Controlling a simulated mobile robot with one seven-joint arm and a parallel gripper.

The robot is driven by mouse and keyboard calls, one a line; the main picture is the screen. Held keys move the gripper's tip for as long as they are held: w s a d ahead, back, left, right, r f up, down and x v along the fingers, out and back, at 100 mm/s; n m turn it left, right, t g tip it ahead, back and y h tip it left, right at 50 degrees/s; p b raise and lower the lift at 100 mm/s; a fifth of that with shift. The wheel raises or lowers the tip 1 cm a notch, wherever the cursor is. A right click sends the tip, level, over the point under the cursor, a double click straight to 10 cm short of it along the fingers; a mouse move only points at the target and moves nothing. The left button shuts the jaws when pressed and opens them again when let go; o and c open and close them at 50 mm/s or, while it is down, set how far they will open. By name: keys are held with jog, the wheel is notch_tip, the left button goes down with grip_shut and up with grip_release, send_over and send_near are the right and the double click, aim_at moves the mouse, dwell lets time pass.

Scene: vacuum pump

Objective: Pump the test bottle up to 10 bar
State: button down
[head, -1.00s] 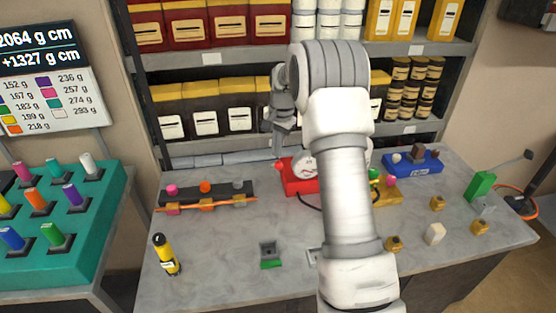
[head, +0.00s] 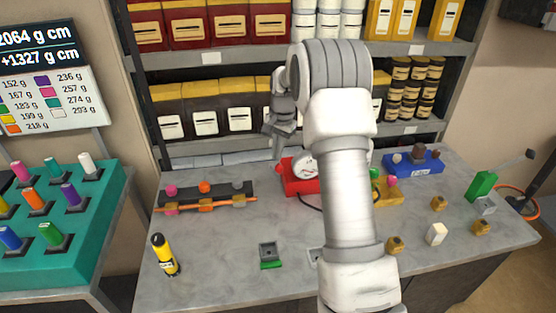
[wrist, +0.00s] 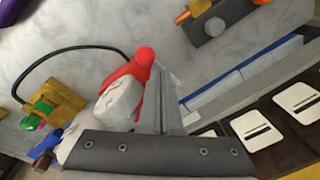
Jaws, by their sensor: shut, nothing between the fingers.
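The red pump unit (head: 292,184) with a round white gauge (head: 306,168) stands at the back middle of the bench, partly behind my arm. The gauge's reading is too small to make out. In the wrist view the red part (wrist: 131,70) lies just left of my fingers, beside a white part (wrist: 118,101). A black hose (wrist: 76,52) loops from there to a yellow-brown block (wrist: 62,96) with a green knob (wrist: 34,122). My gripper (head: 277,155) is shut and empty, pointing down beside the pump unit's left end. I cannot tell whether it touches. I cannot make out which object is the test bottle.
A dark rack with coloured knobs (head: 205,198) stands left of the pump. A blue block (head: 416,165) and small brown pieces (head: 438,203) are on the right. Shelves (head: 225,154) rise close behind.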

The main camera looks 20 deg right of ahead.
jog(key=s+a+f+b, duration=0.1)
jog(key=s+f+b, duration=0.4)
jog(key=f+b, duration=0.1)
dwell(6.8)
